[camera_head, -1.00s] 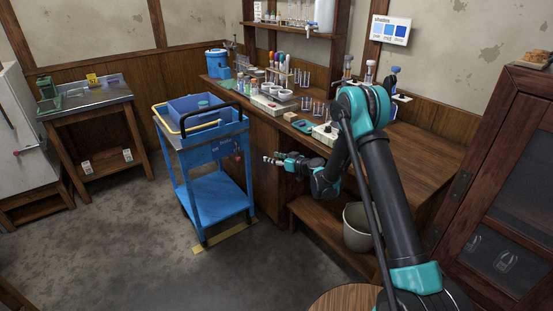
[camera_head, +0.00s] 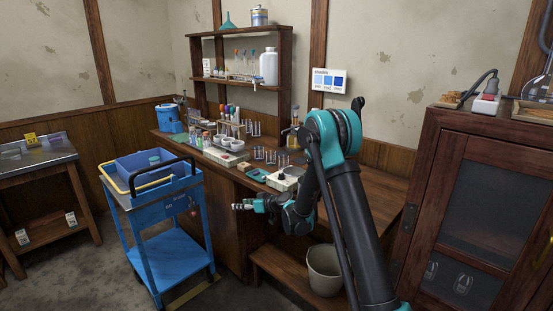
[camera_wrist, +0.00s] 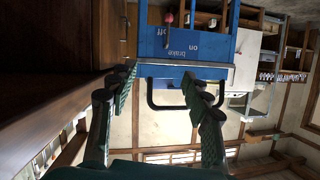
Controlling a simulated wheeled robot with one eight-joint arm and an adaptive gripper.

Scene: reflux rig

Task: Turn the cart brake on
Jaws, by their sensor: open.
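The blue cart (camera_head: 168,257) stands left of the bench, with a black push handle (camera_head: 162,162) and a brake panel on the side facing my gripper. In the wrist view the cart's blue panel (camera_wrist: 215,47) appears upside down, lettered "brake", "on" and "off". A small red knob (camera_wrist: 168,18) shows close to the "off" lettering; the lever's exact angle is hard to tell. My gripper (camera_head: 238,206) is open and empty, to the right of the panel and apart from it. Its two fingers (camera_wrist: 160,80) show in the wrist view, pointing toward the panel.
The wooden bench (camera_head: 365,190), carrying glassware and racks, runs behind and beside my arm. A pale bin (camera_head: 324,270) stands under it on a low shelf. A dark cabinet (camera_head: 430,165) is at right, a metal-topped table (camera_head: 35,160) at left. Floor left of the cart is clear.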

